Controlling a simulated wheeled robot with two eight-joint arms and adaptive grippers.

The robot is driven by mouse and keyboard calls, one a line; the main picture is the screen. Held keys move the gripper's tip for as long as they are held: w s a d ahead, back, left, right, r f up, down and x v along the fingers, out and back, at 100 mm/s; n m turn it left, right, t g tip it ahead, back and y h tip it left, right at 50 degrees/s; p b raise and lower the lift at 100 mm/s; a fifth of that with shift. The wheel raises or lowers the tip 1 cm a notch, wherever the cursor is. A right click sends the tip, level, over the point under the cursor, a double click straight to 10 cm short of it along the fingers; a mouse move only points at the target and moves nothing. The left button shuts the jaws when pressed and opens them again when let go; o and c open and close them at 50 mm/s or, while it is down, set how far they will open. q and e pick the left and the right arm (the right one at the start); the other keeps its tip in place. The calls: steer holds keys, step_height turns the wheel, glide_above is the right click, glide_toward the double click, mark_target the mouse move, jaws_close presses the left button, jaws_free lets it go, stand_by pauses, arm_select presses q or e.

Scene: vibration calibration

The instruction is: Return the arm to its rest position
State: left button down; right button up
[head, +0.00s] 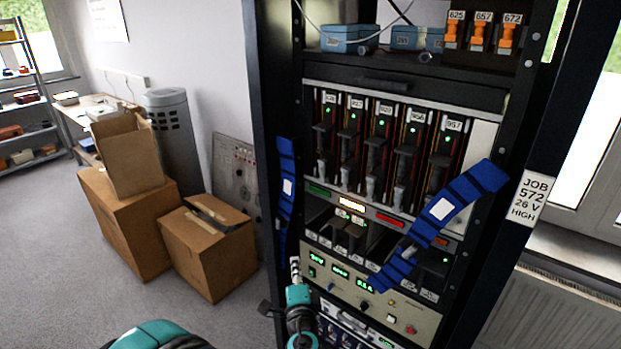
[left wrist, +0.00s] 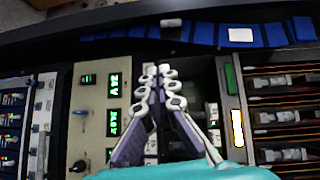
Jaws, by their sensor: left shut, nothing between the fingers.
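My left gripper (head: 295,268) shows at the lower middle of the head view, in front of the left side of the equipment rack (head: 262,130). Its pale fingers point up and are shut with nothing between them. In the left wrist view the same gripper (left wrist: 158,72) has its fingertips together in front of the rack's panels. Whether it touches the rack I cannot tell. A teal part of my arm shows at the bottom edge of the head view. My right gripper is not in view.
The rack holds several modules, a beige panel with green displays (head: 385,312), and blue straps (head: 440,215) across its front. Cardboard boxes (head: 208,250) stand on the floor left of it. A JOB 572 label (head: 530,198) is at right. Grey floor (head: 60,250) is clear at left.

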arm_select(q)
steer(key=s+a+n+g+y, duration=0.2)
steer(key=s+a+n+g, duration=0.3)
steer(key=s+a+n, duration=0.5)
steer(key=s+f+n+g+h, duration=0.1)
steer(key=s+n+g+h, duration=0.1)
steer(key=s, duration=0.5)
steer(key=s+a+f+n+g+h, duration=0.1)
steer(key=s+f+n+g+h, duration=0.1)
steer(key=s, duration=0.5)
steer(key=shift+s+a+n+g+h, duration=0.3)
steer(key=shift+n+g, duration=0.2)
steer(key=shift+n, duration=0.1)
